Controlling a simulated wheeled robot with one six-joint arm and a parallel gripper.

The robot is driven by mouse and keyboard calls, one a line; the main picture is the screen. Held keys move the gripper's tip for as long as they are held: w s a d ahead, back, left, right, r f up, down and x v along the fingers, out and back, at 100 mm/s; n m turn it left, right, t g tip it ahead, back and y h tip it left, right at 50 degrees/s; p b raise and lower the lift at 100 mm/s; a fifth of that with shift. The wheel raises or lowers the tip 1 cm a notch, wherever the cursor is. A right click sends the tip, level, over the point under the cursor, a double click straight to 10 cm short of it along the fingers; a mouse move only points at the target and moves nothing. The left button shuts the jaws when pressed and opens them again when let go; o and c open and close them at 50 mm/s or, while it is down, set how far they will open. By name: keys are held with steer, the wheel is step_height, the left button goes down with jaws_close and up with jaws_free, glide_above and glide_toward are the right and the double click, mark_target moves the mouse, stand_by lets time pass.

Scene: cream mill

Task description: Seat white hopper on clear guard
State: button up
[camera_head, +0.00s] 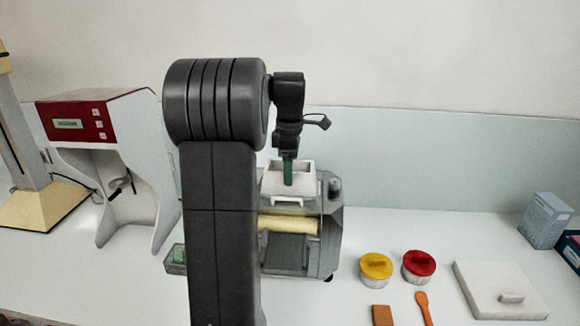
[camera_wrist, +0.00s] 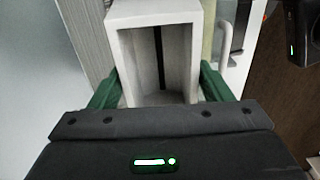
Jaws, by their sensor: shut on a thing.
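The white hopper (camera_head: 307,178) is an open-topped box with sloping sides, held roughly upright at the top of the grey mill (camera_head: 329,222). My gripper (camera_head: 288,174) is shut on it. In the wrist view, the green fingers of my gripper (camera_wrist: 160,82) press on opposite sides of the hopper (camera_wrist: 128,50), and its hollow inside with a dark slot shows. The clear guard is hard to make out around the yellow roller (camera_head: 288,223) below the hopper. I cannot tell whether the hopper touches it.
A red-and-white machine (camera_head: 110,140) stands left. The white table between mill and blue box (camera_head: 545,219) is mostly clear at the back.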

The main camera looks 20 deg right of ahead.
steer(key=o, duration=1.2)
steer(key=shift+c, duration=0.2)
step_height(320, 180, up, 14)
steer(key=shift+b, duration=0.3)
steer(key=shift+f, duration=0.15)
step_height(320, 180, down, 14)
steer(key=shift+r+p, duration=0.2)
steer(key=shift+p, duration=0.1)
